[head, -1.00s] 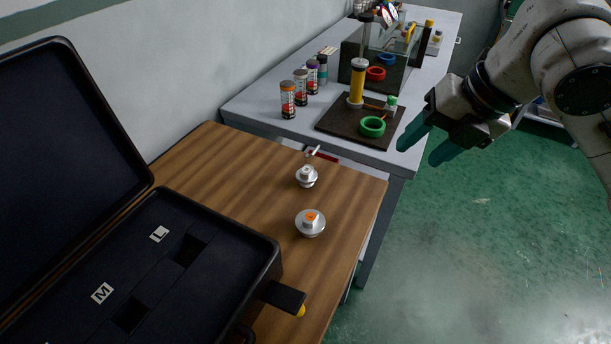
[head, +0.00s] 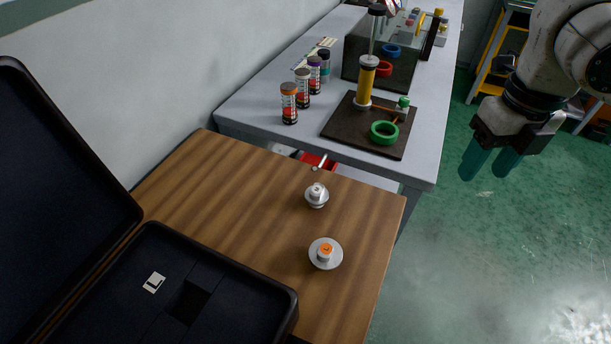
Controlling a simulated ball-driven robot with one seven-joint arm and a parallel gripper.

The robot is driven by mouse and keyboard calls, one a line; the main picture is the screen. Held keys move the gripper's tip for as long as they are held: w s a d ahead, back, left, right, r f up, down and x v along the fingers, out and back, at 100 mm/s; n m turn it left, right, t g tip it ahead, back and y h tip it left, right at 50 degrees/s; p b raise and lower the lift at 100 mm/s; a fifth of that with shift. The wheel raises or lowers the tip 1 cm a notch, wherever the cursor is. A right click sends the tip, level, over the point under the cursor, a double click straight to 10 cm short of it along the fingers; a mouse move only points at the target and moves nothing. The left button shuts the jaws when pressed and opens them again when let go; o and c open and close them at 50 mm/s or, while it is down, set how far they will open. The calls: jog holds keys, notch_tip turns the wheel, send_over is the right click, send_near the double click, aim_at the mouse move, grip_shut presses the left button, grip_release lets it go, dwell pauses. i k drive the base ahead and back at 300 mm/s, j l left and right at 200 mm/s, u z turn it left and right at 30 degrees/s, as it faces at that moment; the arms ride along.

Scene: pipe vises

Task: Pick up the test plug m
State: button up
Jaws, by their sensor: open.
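Two silver test plugs stand on the wooden table. The nearer plug (head: 325,254) has a wide round flange and an orange top. The farther plug (head: 317,195) is smaller, with a pale top; I cannot read a letter on either, so I cannot tell which is m. My gripper (head: 487,172) is at the right, with its teal fingers pointing down over the green floor. It is open and empty, well to the right of both plugs and apart from the table.
An open black case (head: 228,289) with an L-labelled slot covers the table's left. Behind stands a grey bench (head: 254,112) with several canisters and a dark board (head: 337,125) bearing a yellow post and green ring (head: 384,132). The wooden table (head: 237,190) is clear around the plugs.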

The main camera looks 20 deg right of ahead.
aim_at(316, 195)
jog(key=i+l+u, duration=0.15)
jog(key=u, duration=0.3)
jog(key=i+l+u, duration=0.2)
jog(key=u, duration=0.2)
jog(key=i+l+u, duration=0.1)
jog(key=l+u, duration=0.2)
jog(key=u, duration=0.15)
